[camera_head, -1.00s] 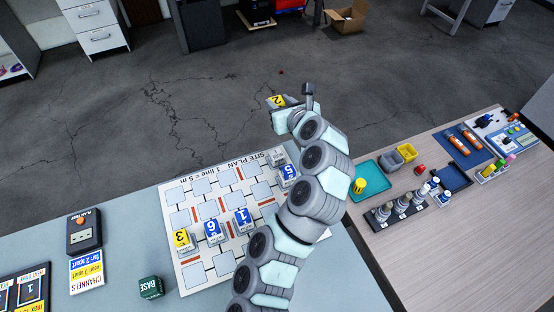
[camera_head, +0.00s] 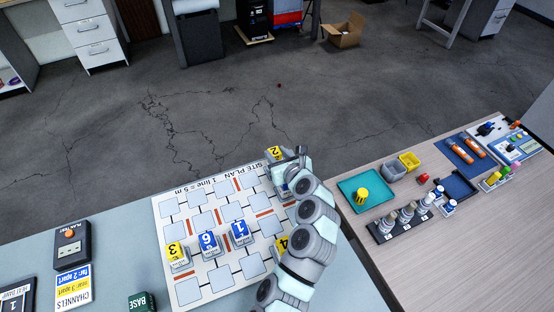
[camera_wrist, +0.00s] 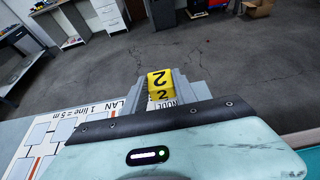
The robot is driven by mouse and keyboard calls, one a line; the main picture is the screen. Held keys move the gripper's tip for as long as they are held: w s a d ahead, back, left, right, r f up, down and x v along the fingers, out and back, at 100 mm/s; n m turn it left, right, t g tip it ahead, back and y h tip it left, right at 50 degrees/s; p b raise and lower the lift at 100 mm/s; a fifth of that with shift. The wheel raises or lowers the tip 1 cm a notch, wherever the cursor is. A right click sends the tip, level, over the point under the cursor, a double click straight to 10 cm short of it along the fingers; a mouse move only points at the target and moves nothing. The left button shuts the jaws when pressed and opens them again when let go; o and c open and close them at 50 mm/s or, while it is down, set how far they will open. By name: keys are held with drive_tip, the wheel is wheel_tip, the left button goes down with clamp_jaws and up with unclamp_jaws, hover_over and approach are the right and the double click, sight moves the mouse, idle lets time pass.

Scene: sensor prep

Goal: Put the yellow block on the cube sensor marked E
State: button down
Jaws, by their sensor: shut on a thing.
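A yellow block marked 2 (camera_head: 274,153) is held between the jaws of my gripper (camera_head: 289,164), over the upper right corner of the site plan. In the wrist view the yellow block (camera_wrist: 160,82) sits between the two grey fingers, with part of a white label reading something like NODE below it. Another yellow block marked 3 (camera_head: 174,250) stands on a grey cube at the plan's left. A yellow block marked 4 (camera_head: 281,243) is partly hidden by my arm. I cannot read a letter E on any cube.
Blue blocks 6 (camera_head: 208,241) and 1 (camera_head: 239,230) stand on cubes on the site plan (camera_head: 186,292); block 5 is mostly hidden behind my gripper. A teal tray (camera_head: 347,190) with a yellow cylinder lies on the wooden bench at right. Several plan squares are bare.

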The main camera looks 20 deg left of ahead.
drive_tip(key=shift+f, duration=0.9)
drive_tip(key=shift+f, duration=0.6)
drive_tip(key=c, duration=1)
unclamp_jaws()
drive_tip(key=shift+r, duration=0.6)
drive_tip(key=p+v, duration=0.2)
drive_tip(key=v, duration=1)
drive_tip(key=shift+o, duration=0.4)
